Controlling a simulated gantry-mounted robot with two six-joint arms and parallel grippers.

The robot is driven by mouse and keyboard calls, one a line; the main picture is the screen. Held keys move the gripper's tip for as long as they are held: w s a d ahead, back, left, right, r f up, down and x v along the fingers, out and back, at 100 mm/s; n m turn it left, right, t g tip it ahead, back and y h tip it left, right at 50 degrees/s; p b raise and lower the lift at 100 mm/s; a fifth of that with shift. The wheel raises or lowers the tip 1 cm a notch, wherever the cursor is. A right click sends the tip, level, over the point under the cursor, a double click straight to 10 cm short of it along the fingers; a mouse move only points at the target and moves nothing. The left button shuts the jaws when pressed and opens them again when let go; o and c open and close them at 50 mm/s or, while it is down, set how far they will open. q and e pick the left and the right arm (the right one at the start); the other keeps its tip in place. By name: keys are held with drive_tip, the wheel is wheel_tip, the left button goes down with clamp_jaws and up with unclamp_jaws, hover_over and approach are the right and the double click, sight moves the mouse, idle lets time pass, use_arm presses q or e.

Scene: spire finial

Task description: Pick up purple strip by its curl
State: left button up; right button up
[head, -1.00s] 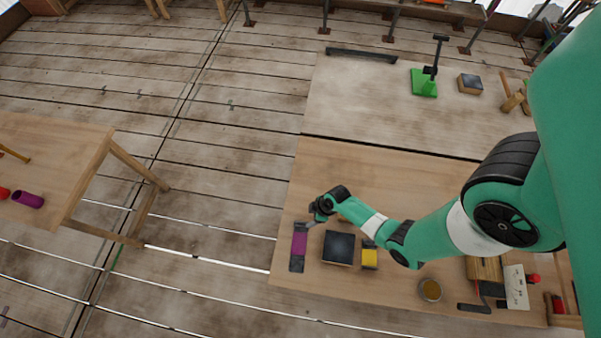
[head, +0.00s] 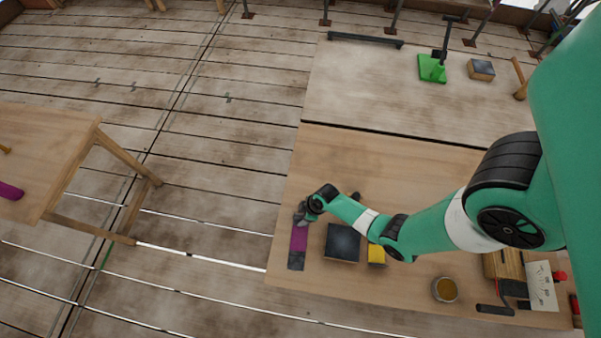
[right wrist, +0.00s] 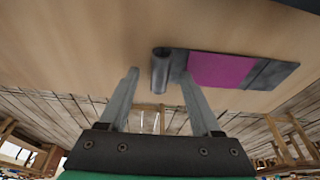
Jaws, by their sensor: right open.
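The purple strip (head: 299,239) lies flat on the wooden table, with dark grey sections at its ends. In the right wrist view its purple middle (right wrist: 221,69) lies to the right. A dark grey rolled curl (right wrist: 160,71) forms its left end there. My right gripper (right wrist: 159,76) is open, with one finger on each side of the curl in that view. The right finger overlaps the grey part beside the curl; I cannot tell if it touches. In the head view the right gripper (head: 301,213) is at the strip's far end, hiding the curl. My left gripper is not in view.
A dark square block (head: 342,243) and a yellow block (head: 376,254) stand right of the strip. A round cup (head: 445,289) sits further right. A green stand (head: 432,68) is on the pale panel behind. The table's left edge is close to the strip.

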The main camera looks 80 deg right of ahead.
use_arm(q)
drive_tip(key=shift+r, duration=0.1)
use_arm(e)
clamp_jaws()
drive_tip(key=shift+r, duration=0.1)
idle(0.3)
